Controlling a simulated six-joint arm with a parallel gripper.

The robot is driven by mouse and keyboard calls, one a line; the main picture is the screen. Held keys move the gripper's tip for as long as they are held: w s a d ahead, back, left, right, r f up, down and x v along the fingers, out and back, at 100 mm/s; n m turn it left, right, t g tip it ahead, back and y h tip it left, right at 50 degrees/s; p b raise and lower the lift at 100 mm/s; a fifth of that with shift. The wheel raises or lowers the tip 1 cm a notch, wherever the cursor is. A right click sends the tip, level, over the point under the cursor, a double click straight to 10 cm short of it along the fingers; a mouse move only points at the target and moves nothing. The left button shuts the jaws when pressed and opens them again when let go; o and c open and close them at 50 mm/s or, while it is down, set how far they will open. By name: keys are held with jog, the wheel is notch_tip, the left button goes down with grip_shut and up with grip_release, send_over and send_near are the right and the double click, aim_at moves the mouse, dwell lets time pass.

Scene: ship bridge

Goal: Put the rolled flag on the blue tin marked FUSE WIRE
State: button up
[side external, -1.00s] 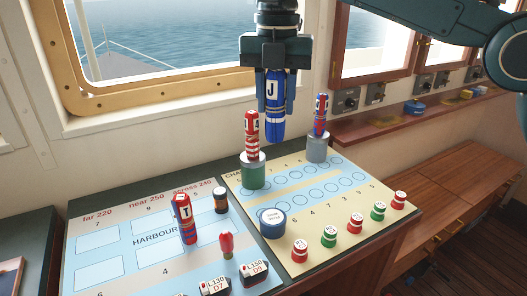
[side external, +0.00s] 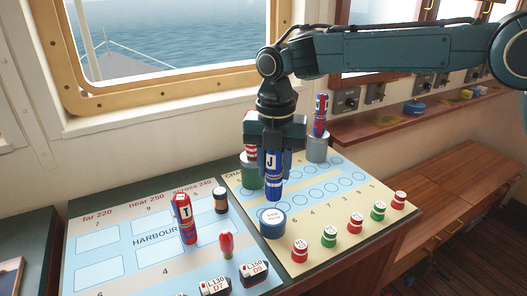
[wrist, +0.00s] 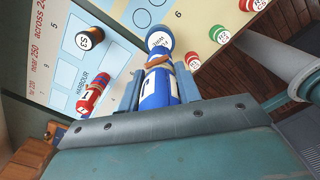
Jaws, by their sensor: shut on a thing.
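The rolled flag (side external: 273,186), blue with a white J label, hangs upright in my gripper (side external: 274,170). My gripper is shut on it, with a finger on each side. The blue tin (side external: 272,229) with a white lid label stands on the chart table just below the flag. In the side view the flag's lower end is close above the tin's lid; I cannot tell whether they touch. In the wrist view the flag (wrist: 155,92) points at the tin (wrist: 160,41), covering part of it, and a brown band shows around the flag.
A red flag marked T (side external: 185,220) stands left. A red-striped flag on a green tin (side external: 251,177) is partly hidden behind my gripper. Another flag (side external: 320,115) stands on a grey tin (side external: 317,149). Red and green pieces (side external: 330,237) stand right. A dark jar (side external: 220,200) is left.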

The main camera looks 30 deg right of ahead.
aim_at(273, 187)
jog(key=shift+f, duration=2.75)
jog(key=shift+f, duration=0.15)
jog(key=o, duration=1)
notch_tip(273, 187, up, 12)
jog(key=shift+r, duration=0.15)
